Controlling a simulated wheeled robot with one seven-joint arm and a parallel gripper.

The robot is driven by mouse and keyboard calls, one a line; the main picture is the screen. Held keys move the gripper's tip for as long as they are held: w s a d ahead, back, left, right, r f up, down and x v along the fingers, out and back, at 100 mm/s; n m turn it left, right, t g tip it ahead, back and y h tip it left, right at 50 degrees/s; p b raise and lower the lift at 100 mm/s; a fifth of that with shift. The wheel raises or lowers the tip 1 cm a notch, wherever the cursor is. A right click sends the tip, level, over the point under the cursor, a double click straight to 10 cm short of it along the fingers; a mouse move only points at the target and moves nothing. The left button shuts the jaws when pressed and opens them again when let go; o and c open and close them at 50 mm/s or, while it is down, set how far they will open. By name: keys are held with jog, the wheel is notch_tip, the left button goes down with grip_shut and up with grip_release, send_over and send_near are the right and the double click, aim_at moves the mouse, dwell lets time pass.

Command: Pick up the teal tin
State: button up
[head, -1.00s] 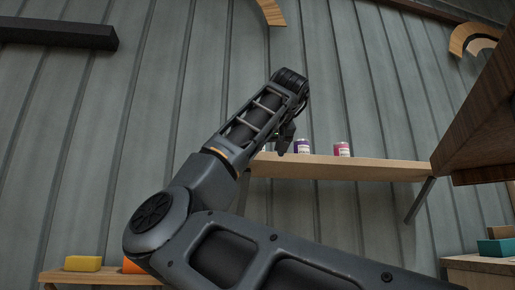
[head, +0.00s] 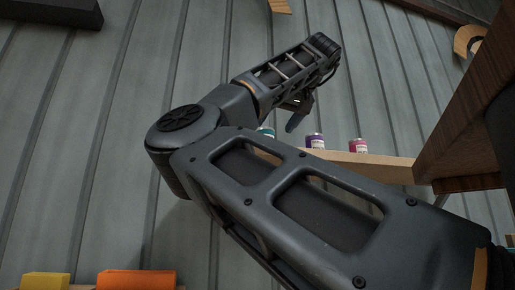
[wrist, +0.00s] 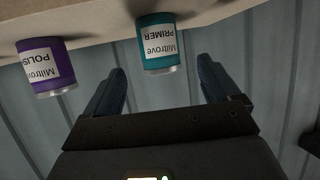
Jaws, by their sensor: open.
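The teal tin (wrist: 160,50) has a white label reading "Miltrove PRIMER" and stands on a pale wooden shelf (wrist: 95,22), shown upside down in the wrist view. In the head view the teal tin (head: 266,132) shows only in part, behind my arm. My gripper (wrist: 160,66) is open and empty, its two blue fingers pointing toward the tin. In the wrist view the tin appears between the fingertips. I cannot tell whether it is still beyond them in depth. In the head view my gripper (head: 298,116) is above the shelf, partly hidden.
A purple tin (wrist: 46,68) labelled "POLISH" stands beside the teal one. A pink tin (head: 358,146) is farther right on the shelf. A dark wooden piece (head: 470,120) juts in at the right. Yellow (head: 45,281) and orange (head: 137,280) blocks sit at lower left.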

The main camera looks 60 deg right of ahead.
jog(key=shift+w+d+f, duration=0.1)
jog(key=shift+w+d, duration=0.35)
jog(key=shift+w, duration=0.1)
jog(key=p+x, duration=0.3)
jog(key=x, duration=0.3)
jog(key=shift+w+d+f, duration=0.1)
jog(key=shift+d+f, duration=0.05)
jog(key=shift+f, duration=0.2)
jog(key=shift+c, duration=0.2)
jog(key=c, duration=1.1)
jog(key=shift+r, duration=0.1)
